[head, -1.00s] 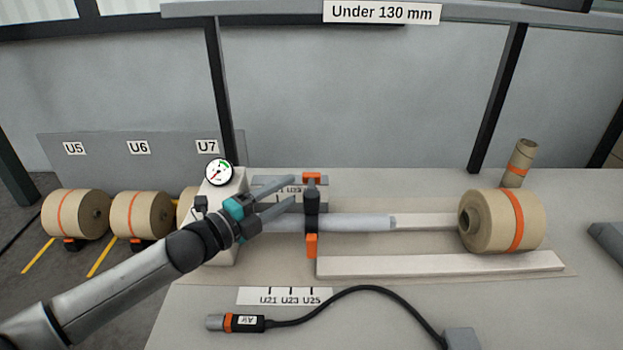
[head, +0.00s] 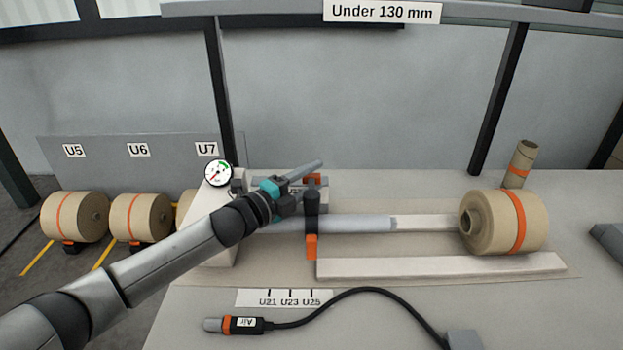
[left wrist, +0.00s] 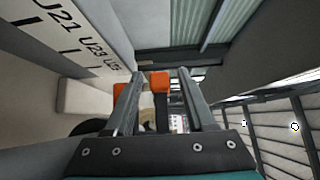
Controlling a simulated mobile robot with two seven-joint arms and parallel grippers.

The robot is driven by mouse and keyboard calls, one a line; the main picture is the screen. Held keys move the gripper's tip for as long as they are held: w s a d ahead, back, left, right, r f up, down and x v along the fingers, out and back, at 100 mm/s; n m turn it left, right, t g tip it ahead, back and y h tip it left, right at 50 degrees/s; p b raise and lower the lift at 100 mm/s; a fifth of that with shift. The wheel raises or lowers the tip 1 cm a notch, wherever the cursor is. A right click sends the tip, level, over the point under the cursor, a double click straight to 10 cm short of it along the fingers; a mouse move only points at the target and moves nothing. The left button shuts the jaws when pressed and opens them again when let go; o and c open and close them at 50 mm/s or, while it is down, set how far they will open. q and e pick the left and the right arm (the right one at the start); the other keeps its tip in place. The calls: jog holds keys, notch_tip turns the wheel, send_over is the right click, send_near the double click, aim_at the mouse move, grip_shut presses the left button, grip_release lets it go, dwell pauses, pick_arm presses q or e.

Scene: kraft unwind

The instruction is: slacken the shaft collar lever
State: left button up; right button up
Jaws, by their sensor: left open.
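The black shaft collar (head: 311,210) sits around the grey shaft (head: 355,223), with an orange block (head: 311,246) below it and an orange part (head: 314,179) at its top. I cannot tell for sure which part is the lever. My left gripper (head: 315,174) is at the collar's upper end, its jaws apart; the farther reach of one finger is hidden near the collar. In the left wrist view an orange piece (left wrist: 155,82) shows between the two open fingers (left wrist: 160,74). I cannot tell whether they touch it. My right gripper is not seen.
A kraft roll (head: 505,222) is at the shaft's right end, and a tube (head: 520,162) stands behind it. A pale rail (head: 440,264) runs in front. The air hose (head: 370,291) lies on the table front. A gauge (head: 218,173) stands left of the collar.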

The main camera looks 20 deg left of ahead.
pick_arm(q)
grip_shut()
dwell(0.3)
dwell(1.1)
